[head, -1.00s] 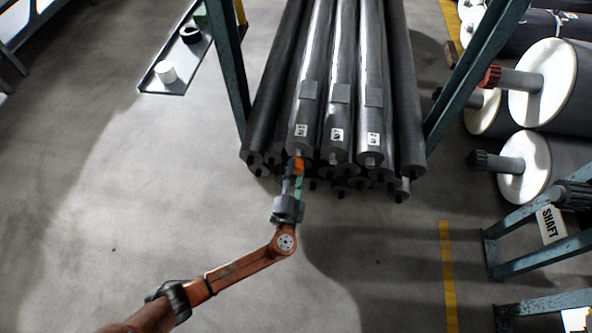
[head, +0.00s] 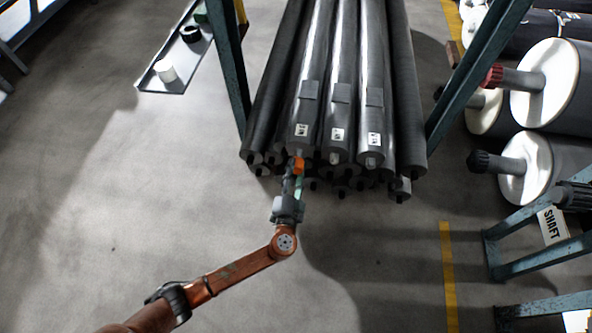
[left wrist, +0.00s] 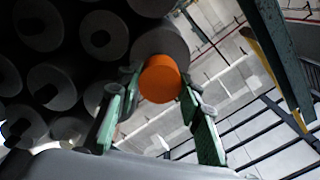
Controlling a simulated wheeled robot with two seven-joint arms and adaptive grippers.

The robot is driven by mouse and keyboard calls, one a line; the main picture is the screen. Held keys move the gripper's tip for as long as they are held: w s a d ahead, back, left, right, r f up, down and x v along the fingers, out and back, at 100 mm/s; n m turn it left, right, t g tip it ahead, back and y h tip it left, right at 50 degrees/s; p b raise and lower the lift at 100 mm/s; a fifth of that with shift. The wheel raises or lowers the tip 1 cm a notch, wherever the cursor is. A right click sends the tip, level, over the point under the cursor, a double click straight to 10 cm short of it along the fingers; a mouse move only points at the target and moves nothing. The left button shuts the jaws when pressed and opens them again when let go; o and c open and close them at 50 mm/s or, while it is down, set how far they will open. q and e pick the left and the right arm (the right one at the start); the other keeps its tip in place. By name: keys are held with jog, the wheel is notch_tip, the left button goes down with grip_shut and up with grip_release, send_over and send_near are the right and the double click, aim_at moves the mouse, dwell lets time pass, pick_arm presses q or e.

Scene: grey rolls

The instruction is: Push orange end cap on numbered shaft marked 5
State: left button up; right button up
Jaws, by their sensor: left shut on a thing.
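The orange end cap (head: 299,165) is between the fingertips of my left gripper (head: 294,176), at the near end of the leftmost of three labelled grey rolls (head: 308,100). This roll's white label (head: 302,131) is too small to read surely. In the left wrist view the orange cap (left wrist: 160,80) shows its round face, with the green-padded fingers of my left gripper (left wrist: 160,100) closed at its sides. A grey roll end (left wrist: 160,42) is right behind the cap. The cap hides the shaft tip there; I cannot tell whether it is seated. My right gripper is out of view.
Other labelled rolls (head: 340,100) lie beside it on the stack, with more roll ends below. Blue-green rack posts (head: 226,70) stand on both sides. A tray with a white cap (head: 165,70) is at upper left. The floor in front is clear.

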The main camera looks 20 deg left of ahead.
aim_at(297, 160)
pick_arm(q)
jog(key=shift+w+a, duration=0.1)
jog(key=shift+w, duration=0.1)
jog(key=shift+w+a+b, duration=0.15)
jog(key=shift+w+b, duration=0.3)
jog(key=shift+w, duration=0.25)
jog(key=shift+w+a, duration=0.15)
jog(key=shift+w, duration=0.15)
jog(key=shift+w+a+b, duration=0.1)
jog(key=shift+w+b, duration=0.2)
jog(key=shift+w, duration=0.05)
jog(key=shift+w, duration=0.35)
jog(key=shift+w+a, duration=0.1)
jog(key=o, duration=1)
jog(key=shift+o, duration=0.2)
